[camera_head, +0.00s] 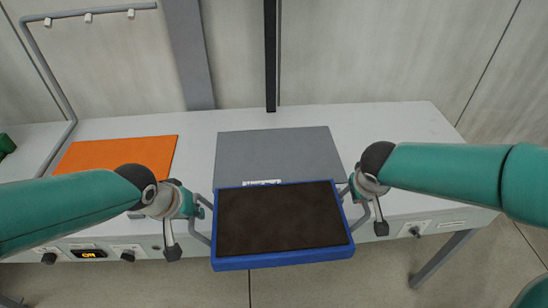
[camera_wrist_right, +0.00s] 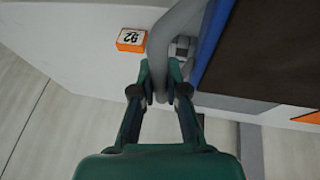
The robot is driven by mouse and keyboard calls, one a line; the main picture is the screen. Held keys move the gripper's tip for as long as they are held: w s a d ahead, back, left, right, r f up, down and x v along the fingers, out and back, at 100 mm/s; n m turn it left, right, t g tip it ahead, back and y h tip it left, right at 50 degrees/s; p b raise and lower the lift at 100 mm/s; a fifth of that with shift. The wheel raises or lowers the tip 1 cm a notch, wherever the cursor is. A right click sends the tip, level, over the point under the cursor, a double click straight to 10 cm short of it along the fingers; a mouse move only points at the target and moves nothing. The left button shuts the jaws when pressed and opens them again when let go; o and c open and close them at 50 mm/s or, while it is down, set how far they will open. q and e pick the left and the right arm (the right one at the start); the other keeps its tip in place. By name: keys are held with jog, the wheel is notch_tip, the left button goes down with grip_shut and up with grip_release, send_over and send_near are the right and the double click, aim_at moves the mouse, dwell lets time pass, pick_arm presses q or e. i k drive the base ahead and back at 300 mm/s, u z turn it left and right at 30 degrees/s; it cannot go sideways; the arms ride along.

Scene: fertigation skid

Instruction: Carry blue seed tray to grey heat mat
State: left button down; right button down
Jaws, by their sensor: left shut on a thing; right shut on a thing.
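The blue seed tray (camera_head: 284,260), filled with dark soil, has a grey loop handle at each end. My left gripper (camera_head: 203,207) is shut on its left handle. My right gripper (camera_head: 354,192) is shut on its right handle; the wrist view shows the fingers (camera_wrist_right: 163,80) around the grey bar, beside the tray's blue wall (camera_wrist_right: 210,40). The tray is held at the bench's front, roughly level. The grey heat mat (camera_head: 278,152) lies flat on the bench beyond the tray, which hides part of its near edge. A small white label shows at that edge.
An orange mat (camera_head: 145,152) lies on the bench (camera_head: 390,125) to the left. Knobs and an orange display (camera_head: 88,254) are on the bench's front. A grey pipe frame (camera_head: 48,65) stands at left. An orange block marked 92 (camera_wrist_right: 131,39) shows in the wrist view.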

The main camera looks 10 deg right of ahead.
aim_at(277, 155)
jog(key=k, duration=0.5)
jog(key=z, duration=0.35)
jog(key=i, duration=1.55)
jog(key=u, duration=0.3)
